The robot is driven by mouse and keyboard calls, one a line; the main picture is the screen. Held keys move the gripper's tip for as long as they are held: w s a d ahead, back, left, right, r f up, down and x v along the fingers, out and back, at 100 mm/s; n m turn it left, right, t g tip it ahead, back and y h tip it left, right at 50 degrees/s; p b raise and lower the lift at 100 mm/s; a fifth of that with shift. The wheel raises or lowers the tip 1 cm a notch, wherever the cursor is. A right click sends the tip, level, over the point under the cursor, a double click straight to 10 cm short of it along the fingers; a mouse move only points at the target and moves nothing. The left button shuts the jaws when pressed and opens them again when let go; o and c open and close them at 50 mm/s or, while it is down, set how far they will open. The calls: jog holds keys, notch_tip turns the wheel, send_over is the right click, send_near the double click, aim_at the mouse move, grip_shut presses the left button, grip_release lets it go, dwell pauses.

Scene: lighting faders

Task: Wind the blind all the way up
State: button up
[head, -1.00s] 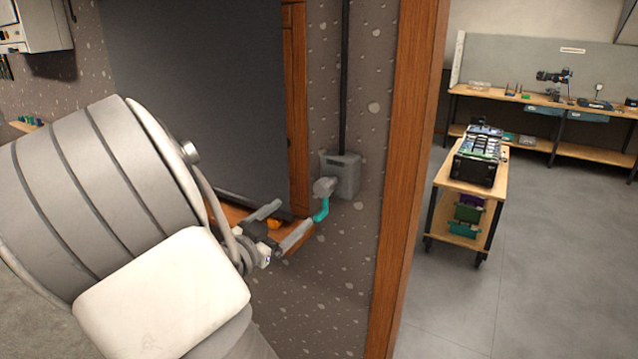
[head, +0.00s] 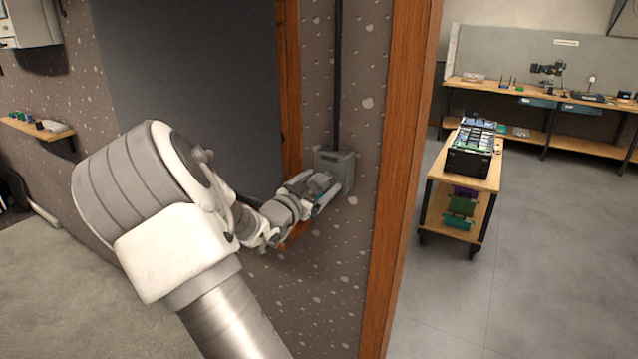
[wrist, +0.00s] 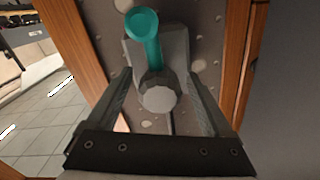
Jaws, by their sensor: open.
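The blind (head: 190,90) is a dark grey sheet hanging in a wooden-framed opening at the left of the head view. Its lower edge is low in the opening, partly hidden by my arm. A grey winder box (head: 345,163) sits on the speckled wall to its right, below a dark vertical rod. My gripper (head: 322,188) is at the box, fingers open. In the wrist view my gripper (wrist: 158,78) has one finger on each side of the crank's grey faceted knob (wrist: 158,98). The teal crank arm (wrist: 152,52) runs to a round teal end; contact cannot be told.
A wooden post (head: 398,180) stands just right of the winder box. Beyond it are a wooden cart (head: 485,180) carrying equipment and a long workbench (head: 530,100). A small wall shelf (head: 40,128) is at the far left. The floor between post and cart is clear.

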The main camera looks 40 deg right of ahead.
grip_shut()
dwell(0.4)
